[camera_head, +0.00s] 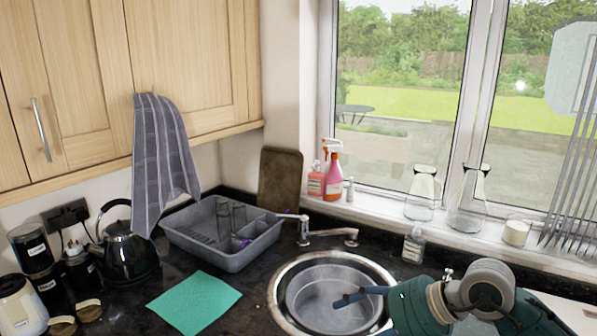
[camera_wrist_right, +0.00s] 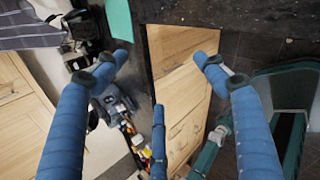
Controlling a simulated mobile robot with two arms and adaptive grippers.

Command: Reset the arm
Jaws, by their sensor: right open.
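My right arm (camera_head: 480,295), teal and grey, reaches in from the lower right of the head view. Its right gripper (camera_head: 350,298) has blue fingers, seen over the round metal sink (camera_head: 282,315). The forearm hides part of the sink's right side. In the right wrist view the gripper (camera_wrist_right: 158,72) shows its blue fingers spread apart with nothing between them. Wooden drawer fronts (camera_wrist_right: 180,85) and the dark counter edge (camera_wrist_right: 235,22) lie beyond the fingers. My left gripper is in neither view.
A grey dish rack (camera_head: 205,245) and a green cloth (camera_head: 195,302) are left of the sink. A faucet (camera_head: 328,234) and a soap bottle (camera_head: 413,245) stand behind it. Glass flasks (camera_head: 468,205) line the windowsill. A black kettle (camera_head: 125,255) stands far left.

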